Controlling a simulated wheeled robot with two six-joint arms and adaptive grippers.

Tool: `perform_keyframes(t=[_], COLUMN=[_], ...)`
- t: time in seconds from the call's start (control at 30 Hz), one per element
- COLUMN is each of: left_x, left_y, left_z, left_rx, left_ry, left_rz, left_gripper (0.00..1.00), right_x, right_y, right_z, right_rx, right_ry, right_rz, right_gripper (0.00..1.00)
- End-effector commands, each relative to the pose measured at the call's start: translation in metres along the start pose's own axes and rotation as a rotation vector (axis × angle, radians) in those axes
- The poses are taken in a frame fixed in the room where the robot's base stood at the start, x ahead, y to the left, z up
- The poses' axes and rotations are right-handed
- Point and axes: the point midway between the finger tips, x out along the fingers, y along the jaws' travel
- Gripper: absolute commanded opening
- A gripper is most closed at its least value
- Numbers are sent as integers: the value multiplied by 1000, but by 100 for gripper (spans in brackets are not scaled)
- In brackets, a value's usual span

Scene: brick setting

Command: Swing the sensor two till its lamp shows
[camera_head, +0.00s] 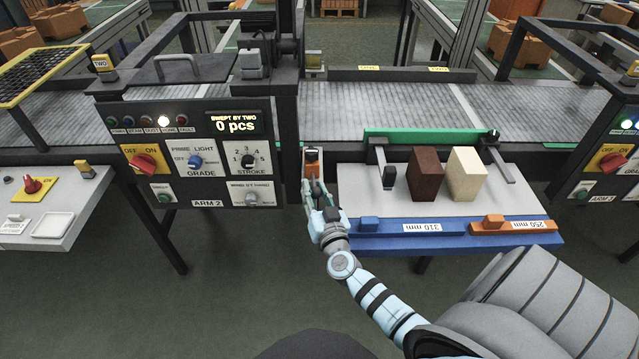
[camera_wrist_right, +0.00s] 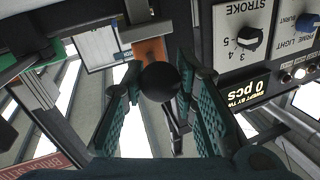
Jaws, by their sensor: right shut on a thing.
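My right gripper (camera_head: 314,182) is at the right edge of the arm 2 control panel (camera_head: 202,150). In the right wrist view its fingers (camera_wrist_right: 160,92) are closed around a black ball knob (camera_wrist_right: 160,76). An orange part (camera_wrist_right: 150,48) lies just behind the knob; it also shows in the head view (camera_head: 312,155) at the fingertips. I cannot tell for sure whether this is sensor two, and no label shows on it. The panel's white lamp (camera_head: 163,121) looks brightest in its row. The display (camera_head: 235,123) reads "SWEPT BY TWO 0 pcs". My left gripper is out of view.
Right of my gripper, a grey shelf with a blue front (camera_head: 385,228) bears a brown block (camera_head: 425,174) and a cream block (camera_head: 467,174). A grey conveyor (camera_head: 380,110) runs behind. A white side table (camera_head: 50,205) stands at the left.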

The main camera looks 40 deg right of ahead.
Motion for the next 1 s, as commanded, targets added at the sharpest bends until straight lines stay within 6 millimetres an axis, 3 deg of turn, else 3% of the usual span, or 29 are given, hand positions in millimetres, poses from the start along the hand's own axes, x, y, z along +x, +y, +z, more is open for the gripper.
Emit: perform_keyframes(t=[0.17,0.2,0.33,0.67,0.77,1.0], left_x=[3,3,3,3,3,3], left_y=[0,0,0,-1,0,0], left_z=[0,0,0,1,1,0], left_rx=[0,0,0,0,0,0], left_ry=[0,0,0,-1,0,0], left_rz=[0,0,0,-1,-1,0], left_gripper=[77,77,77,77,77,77], right_x=[1,1,1,-2,-16,-82], right_y=[-1,-1,0,0,0,0], right_z=[0,0,0,1,2,2], right_rx=[0,0,0,0,-1,0], right_ry=[5,5,5,4,3,1], right_rz=[-4,-4,-4,-3,-3,-3], right_gripper=[0,28,47,47,47,47])
